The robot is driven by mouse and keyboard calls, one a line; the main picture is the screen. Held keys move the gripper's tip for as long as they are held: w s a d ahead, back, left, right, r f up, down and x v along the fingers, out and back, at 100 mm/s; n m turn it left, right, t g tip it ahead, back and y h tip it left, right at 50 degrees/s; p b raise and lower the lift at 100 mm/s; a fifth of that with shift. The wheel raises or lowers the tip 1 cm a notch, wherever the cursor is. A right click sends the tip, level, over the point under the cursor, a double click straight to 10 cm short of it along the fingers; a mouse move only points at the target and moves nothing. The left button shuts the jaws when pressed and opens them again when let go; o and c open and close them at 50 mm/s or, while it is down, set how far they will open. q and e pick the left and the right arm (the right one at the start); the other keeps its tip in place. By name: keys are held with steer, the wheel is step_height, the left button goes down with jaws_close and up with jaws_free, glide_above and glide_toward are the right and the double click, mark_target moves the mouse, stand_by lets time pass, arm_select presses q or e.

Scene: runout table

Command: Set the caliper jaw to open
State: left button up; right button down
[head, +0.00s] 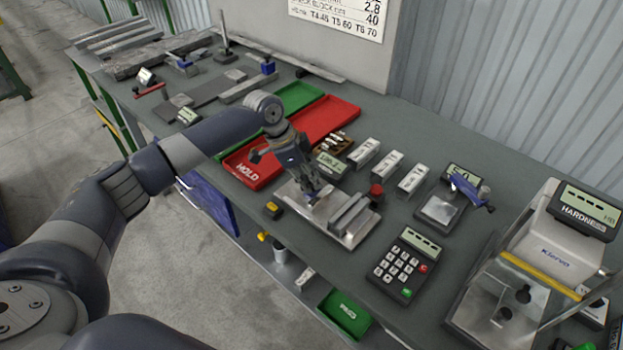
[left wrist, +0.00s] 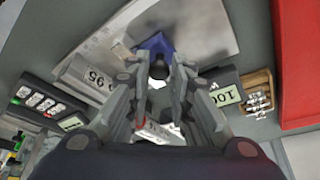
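A bright metal plate (head: 345,238) with a raised grey rail block (head: 349,212) lies on the bench; I take it for the caliper fixture, though its jaw is mostly hidden by my gripper. My left gripper (head: 312,194) points down over the plate's left part. In the left wrist view its fingers (left wrist: 159,72) stand apart on both sides of a dark knob (left wrist: 158,66) above a blue part (left wrist: 154,43). I cannot tell whether they touch the knob. The marked block (left wrist: 88,75) lies left of the fingers there. My right gripper is not in view.
A small display (head: 330,163) stands behind the plate, with a red tray (head: 320,119) further back. A red knob (head: 376,190) and white blocks (head: 388,163) are to the right. A keypad (head: 402,268) stands near the front edge, with a hardness tester (head: 560,240) far right.

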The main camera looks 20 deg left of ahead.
arm_select(q)
steer(key=o, duration=0.3)
steer(key=shift+w+a+r, duration=0.1)
steer(key=shift+a, duration=0.15)
steer(key=v, duration=1.2)
steer(key=shift+a, duration=0.1)
